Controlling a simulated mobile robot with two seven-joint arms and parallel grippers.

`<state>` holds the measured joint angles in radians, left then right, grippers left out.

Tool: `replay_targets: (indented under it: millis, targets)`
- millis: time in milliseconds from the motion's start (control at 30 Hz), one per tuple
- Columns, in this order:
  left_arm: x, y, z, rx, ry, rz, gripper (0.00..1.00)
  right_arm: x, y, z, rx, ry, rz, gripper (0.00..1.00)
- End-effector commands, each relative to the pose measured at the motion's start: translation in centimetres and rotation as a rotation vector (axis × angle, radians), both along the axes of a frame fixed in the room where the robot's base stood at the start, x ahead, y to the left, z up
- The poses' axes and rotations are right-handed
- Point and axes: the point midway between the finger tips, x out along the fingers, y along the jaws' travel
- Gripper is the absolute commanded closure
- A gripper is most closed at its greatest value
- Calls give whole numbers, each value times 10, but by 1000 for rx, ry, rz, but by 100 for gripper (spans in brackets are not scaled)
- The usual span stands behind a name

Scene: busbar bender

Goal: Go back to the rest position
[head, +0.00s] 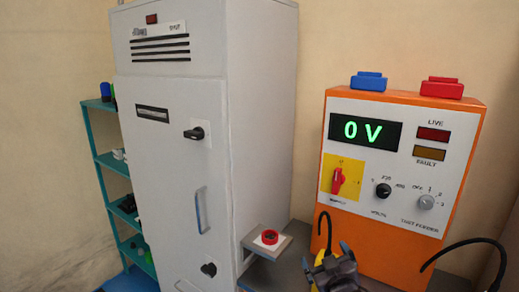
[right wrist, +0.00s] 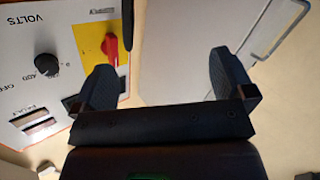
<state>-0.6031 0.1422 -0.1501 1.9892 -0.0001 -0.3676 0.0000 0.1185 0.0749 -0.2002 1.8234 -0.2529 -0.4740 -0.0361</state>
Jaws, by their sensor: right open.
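My right gripper (head: 330,262) shows at the bottom of the head view, in front of the orange test feeder (head: 391,180). In the right wrist view its two dark fingers (right wrist: 167,85) stand wide apart with nothing between them. Behind them are the feeder's white panel with the red switch on its yellow plate (right wrist: 92,47) and a pale grey surface (right wrist: 185,45). The feeder display (head: 364,131) reads 0 V in green. The red switch (head: 338,180) also shows in the head view. My left gripper is not in view.
A tall grey cabinet (head: 170,150) with a shut door stands at centre left. A small grey shelf with a red ring-shaped button (head: 269,238) juts from its right side. A teal rack (head: 113,163) stands far left. Blue (head: 368,82) and red (head: 442,88) blocks top the feeder. Black cables curve nearby.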

Motion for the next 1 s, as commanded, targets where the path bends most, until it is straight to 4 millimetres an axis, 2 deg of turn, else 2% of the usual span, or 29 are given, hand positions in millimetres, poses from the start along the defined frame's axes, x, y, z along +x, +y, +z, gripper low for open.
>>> replay_targets:
  millis: [33,300,600,700,833,1000]
  targets:
    - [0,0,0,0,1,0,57,-18,-10,-17,47,22,-3,0]
    - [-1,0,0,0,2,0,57,-108,-54,-87,228,137,-46,0]
    - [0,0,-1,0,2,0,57,-223,-98,-165,253,337,-150,0]
    - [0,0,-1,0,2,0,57,-254,-106,-185,246,396,-176,0]
    - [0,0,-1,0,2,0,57,-278,-111,-199,243,440,-196,0]
    - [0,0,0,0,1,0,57,-285,-112,-203,242,455,-202,0]
